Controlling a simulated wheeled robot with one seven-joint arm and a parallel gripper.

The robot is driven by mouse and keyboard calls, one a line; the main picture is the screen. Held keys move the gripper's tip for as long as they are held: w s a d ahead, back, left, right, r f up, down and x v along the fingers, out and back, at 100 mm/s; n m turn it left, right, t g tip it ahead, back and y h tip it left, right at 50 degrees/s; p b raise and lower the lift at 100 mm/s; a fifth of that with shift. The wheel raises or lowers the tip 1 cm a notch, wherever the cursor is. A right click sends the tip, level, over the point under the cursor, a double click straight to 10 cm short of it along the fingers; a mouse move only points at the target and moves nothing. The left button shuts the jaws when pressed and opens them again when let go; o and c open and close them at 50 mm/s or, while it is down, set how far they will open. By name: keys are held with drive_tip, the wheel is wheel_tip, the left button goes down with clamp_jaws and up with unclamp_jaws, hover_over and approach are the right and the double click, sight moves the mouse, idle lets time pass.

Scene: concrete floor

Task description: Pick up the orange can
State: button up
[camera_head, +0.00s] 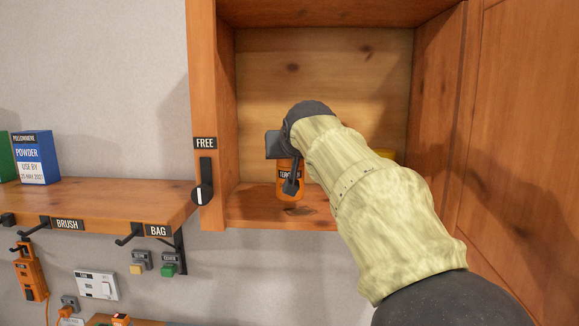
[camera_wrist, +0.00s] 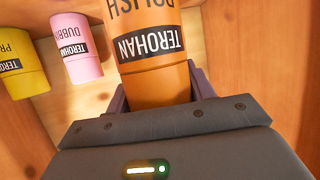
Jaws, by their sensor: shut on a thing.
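The orange can (camera_head: 290,183) with a black label is inside the open wooden cabinet, at the left part of its floor. In the wrist view the can (camera_wrist: 150,75) stands between my jaws, its label reading TEROHAN. My gripper (camera_head: 289,170) is shut on the can, with a finger across its front. The wrist view shows the jaws (camera_wrist: 160,95) on both sides of it. Whether the can's base touches the cabinet floor (camera_head: 260,212) is hard to tell.
Cabinet walls (camera_head: 222,110) are close. A wooden shelf (camera_head: 100,200) with a blue box (camera_head: 35,158) is at left.

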wheel_tip(320, 180, up, 7)
drive_tip(key=shift+f+p, duration=0.1)
drive_tip(key=shift+p, duration=0.45)
idle(0.4)
